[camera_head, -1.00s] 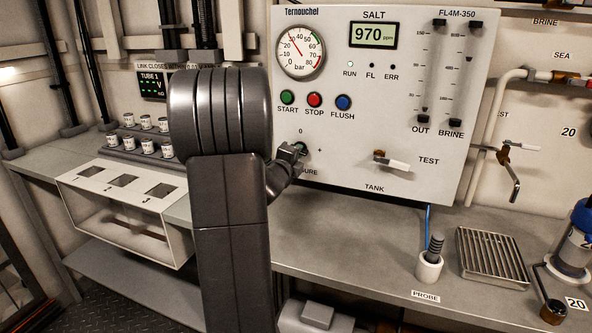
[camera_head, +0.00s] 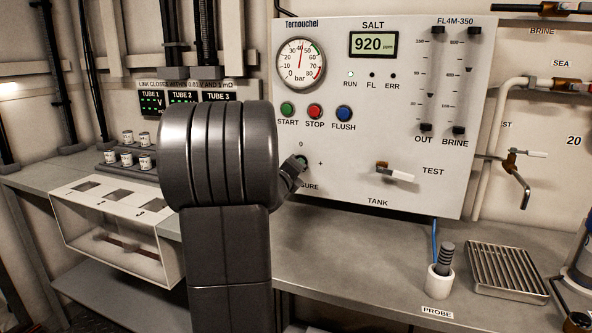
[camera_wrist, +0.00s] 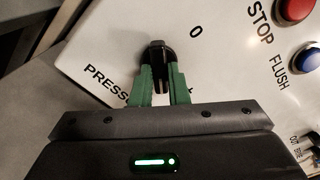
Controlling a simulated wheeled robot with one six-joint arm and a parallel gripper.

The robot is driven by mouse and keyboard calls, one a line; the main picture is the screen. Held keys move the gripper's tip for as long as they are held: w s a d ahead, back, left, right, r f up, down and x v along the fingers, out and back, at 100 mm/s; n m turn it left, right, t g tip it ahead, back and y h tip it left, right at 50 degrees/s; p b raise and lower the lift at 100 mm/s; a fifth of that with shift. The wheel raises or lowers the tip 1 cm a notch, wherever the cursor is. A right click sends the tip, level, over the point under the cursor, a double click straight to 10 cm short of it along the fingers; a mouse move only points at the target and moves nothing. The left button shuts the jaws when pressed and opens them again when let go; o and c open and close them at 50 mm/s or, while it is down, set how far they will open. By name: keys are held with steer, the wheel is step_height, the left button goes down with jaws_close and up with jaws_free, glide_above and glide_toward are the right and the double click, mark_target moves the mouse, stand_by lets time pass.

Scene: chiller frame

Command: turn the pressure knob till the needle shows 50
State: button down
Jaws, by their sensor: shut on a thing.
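The dark pressure knob (camera_wrist: 158,52) sits on the white panel, beside the 0 mark and the partly hidden PRESSURE label. My gripper (camera_wrist: 161,72) is shut on it, with one green finger on each side. In the head view my gripper (camera_head: 299,162) is at the knob's place below the buttons, and my arm hides part of the label. The round bar gauge (camera_head: 301,64) at the panel's upper left has a red needle pointing almost straight up, close to 40 and short of 50.
START (camera_head: 287,109), STOP (camera_head: 315,111) and FLUSH (camera_head: 343,114) buttons are just above the knob. The TEST/TANK valve handle (camera_head: 395,173) sticks out to the right. The SALT display (camera_head: 373,44) reads 920. A probe holder (camera_head: 439,281) and metal grate (camera_head: 505,268) stand on the bench.

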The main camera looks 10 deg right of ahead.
steer(key=c, duration=1.4)
jaws_free()
steer(key=shift+s, duration=0.1)
steer(key=v, duration=1.3)
steer(key=shift+s+a+p, duration=0.25)
steer(key=shift+p, duration=0.05)
steer(key=shift+w, duration=0.1)
steer(key=x, duration=1.3)
steer(key=shift+w+d, duration=0.25)
steer(key=shift+w, duration=0.05)
